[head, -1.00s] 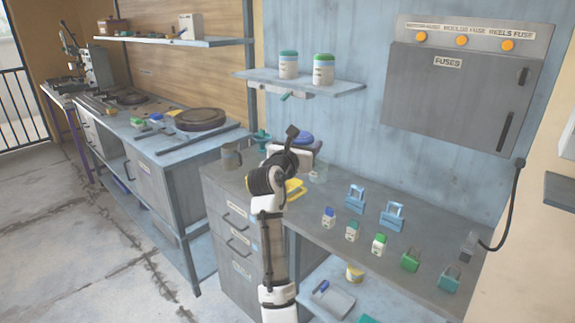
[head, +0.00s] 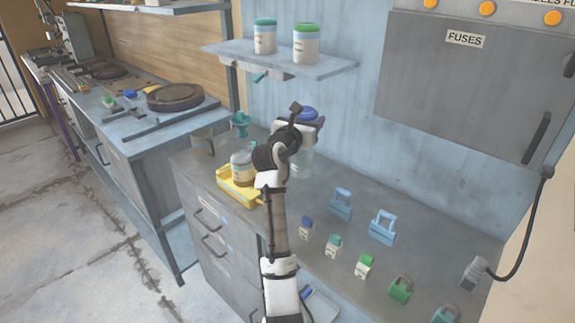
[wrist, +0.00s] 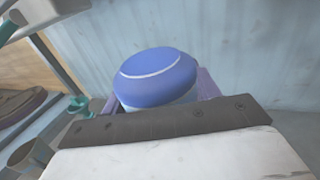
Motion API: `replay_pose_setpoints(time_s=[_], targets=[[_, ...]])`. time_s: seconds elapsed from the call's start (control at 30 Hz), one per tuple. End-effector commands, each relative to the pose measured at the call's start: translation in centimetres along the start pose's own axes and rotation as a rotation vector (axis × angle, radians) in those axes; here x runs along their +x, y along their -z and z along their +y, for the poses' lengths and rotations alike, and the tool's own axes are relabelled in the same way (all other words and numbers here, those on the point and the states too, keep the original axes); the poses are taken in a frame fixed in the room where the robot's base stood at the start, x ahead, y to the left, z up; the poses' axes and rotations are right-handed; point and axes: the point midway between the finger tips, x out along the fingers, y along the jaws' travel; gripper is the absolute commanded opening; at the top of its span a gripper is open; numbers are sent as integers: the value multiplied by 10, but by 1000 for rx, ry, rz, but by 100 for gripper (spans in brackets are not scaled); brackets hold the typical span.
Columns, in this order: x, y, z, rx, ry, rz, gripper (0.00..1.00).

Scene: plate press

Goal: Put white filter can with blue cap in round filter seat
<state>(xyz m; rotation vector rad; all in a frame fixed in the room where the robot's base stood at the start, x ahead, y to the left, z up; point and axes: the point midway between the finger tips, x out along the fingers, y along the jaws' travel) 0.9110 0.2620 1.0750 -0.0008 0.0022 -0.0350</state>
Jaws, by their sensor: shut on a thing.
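The white filter can's blue cap (head: 307,113) shows at my gripper (head: 311,124), above the back of the grey bench. In the wrist view, the blue cap (wrist: 155,75), with a pale line across it, sits between the purple fingers of my gripper (wrist: 157,97). The gripper is shut on the can. A little pale body shows under the cap; the rest is hidden by my gripper. I cannot make out the round filter seat for sure.
A yellow tray (head: 237,190) holds a white jar (head: 243,167) left of my arm. A pale see-through jar (head: 301,164) stands below my gripper. A grey mug (head: 202,143) is at left. Padlocks and small blocks line the right. The shelf (head: 280,63) overhangs behind.

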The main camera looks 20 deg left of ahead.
Motion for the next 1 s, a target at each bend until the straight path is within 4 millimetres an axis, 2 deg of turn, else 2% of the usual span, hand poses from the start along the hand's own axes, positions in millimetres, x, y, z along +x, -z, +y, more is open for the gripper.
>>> replay_pose_setpoints(time_s=[0.03,0.2,0.4,0.67,0.83,1.0], targets=[[0,15,1,-2,0,5,30],[-1,62,1,-3,-1,5,30],[0,108,0,-1,-1,2,30],[0,134,0,0,1,2,30],[0,160,0,-1,0,1,30],[0,169,0,1,0,-1,30]])
